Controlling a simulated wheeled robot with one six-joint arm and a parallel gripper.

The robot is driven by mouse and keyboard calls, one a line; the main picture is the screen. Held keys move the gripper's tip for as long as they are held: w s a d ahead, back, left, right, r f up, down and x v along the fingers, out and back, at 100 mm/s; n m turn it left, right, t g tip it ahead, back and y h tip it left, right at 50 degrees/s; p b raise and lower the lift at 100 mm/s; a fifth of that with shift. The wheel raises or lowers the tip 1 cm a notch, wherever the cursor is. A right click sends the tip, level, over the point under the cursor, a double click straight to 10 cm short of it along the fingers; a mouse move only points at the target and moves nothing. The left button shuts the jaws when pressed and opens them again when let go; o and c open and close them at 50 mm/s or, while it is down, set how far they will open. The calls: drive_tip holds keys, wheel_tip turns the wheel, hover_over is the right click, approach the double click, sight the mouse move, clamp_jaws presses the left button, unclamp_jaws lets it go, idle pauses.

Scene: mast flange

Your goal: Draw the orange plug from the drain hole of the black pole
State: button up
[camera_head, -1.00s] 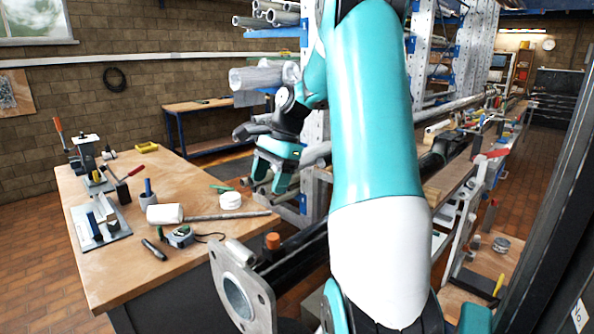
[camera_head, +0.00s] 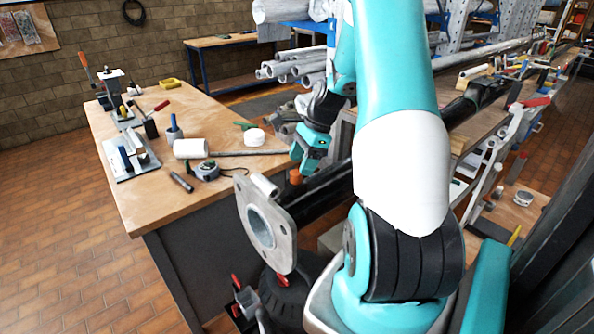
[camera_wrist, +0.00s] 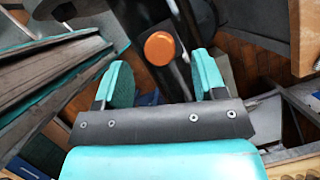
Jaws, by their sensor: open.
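The orange plug (camera_head: 296,177) stands up from the top of the black pole (camera_head: 322,193), near the pole's flanged end. In the wrist view the round orange plug (camera_wrist: 160,48) lies a little beyond and between the two teal fingertips, on the black pole (camera_wrist: 150,12). My gripper (camera_wrist: 162,75) is open and empty, with one finger to each side of the plug's line. In the head view my gripper (camera_head: 306,160) hangs just above the plug, close to it. I cannot tell whether the fingers touch the plug.
The pole's grey flange (camera_head: 268,222) faces the front. A wooden bench (camera_head: 140,200) at the left holds a white-headed mallet (camera_head: 190,149), a tape measure (camera_head: 207,171) and a white round tub (camera_head: 255,137). Grey pipes (camera_head: 290,68) lie on a rack behind.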

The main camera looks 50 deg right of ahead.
sight(296, 181)
drive_tip(key=shift+x, duration=2)
drive_tip(key=c, duration=1)
drive_tip(key=shift+r+p, duration=0.2)
drive_tip(key=shift+p, duration=0.15)
